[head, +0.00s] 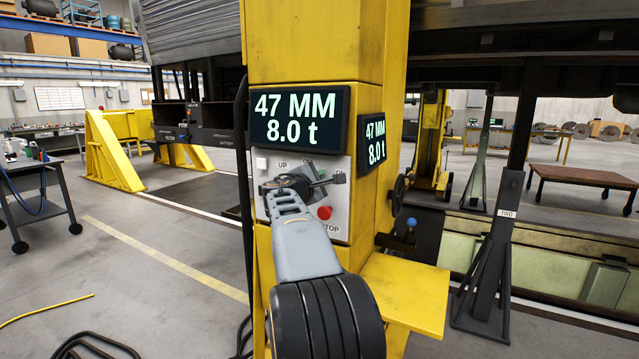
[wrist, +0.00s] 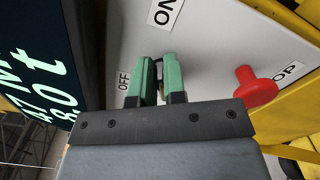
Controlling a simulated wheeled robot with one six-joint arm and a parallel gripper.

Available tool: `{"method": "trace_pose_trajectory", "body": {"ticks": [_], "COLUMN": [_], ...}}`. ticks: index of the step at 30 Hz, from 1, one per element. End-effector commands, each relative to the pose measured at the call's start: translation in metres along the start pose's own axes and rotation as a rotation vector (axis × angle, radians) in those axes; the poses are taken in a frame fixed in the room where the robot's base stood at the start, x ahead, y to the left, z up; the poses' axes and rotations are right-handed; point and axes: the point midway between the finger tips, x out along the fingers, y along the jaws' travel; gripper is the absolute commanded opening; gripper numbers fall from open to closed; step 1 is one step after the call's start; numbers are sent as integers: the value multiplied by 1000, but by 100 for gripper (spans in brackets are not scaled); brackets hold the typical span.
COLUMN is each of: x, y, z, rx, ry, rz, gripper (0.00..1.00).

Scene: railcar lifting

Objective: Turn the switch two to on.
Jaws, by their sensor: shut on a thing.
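The grey control panel (head: 338,205) is on the yellow column, below a lit display. My gripper (wrist: 158,78) is at the panel face, its two green fingers close together. It is shut on a small switch (wrist: 159,68), of which only a dark and brassy sliver shows between the fingers. In the head view my arm and gripper (head: 290,185) cover the switch. Its exact angle cannot be told.
A red stop button (head: 324,212) sticks out low on the panel; it also shows right of my gripper in the wrist view (wrist: 256,90). A white button (head: 261,163) is at the panel's upper left. The display (head: 300,119) reads 47 MM, 8.0 t. A yellow ledge (head: 410,295) juts out at right.

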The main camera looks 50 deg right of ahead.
Motion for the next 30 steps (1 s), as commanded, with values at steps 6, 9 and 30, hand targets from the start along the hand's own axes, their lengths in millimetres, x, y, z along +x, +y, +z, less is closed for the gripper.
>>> {"method": "trace_pose_trajectory", "body": {"ticks": [6, 9, 30], "x": [0, 0, -10], "y": [0, 0, 0], "z": [0, 0, 0], "rx": [6, 6, 5], "ry": [1, 1, 0], "rz": [-1, -1, 1], "gripper": [0, 0, 37]}}
